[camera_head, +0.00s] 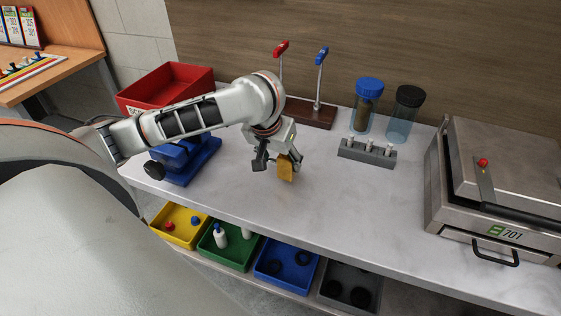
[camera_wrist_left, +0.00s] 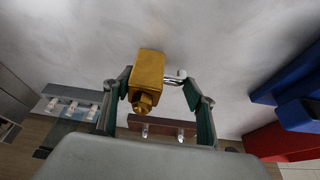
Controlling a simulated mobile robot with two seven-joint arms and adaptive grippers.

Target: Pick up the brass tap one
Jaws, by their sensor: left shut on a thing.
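The brass tap (camera_head: 286,167) is a golden block-like piece in my left gripper (camera_head: 276,163), above the grey worktop in the head view. In the left wrist view the brass tap (camera_wrist_left: 148,80) sits between the two green-padded fingers of the left gripper (camera_wrist_left: 160,90), with a round threaded end towards the camera and a small silver lever at its side. The left gripper is shut on it. Whether the tap touches the worktop cannot be told. My right gripper is not in view.
Two lidded jars (camera_head: 366,108) and a grey block with fittings (camera_head: 367,153) are to the right. A metal press (camera_head: 500,175) is far right. A red bin (camera_head: 170,84) and blue item (camera_head: 187,160) are left.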

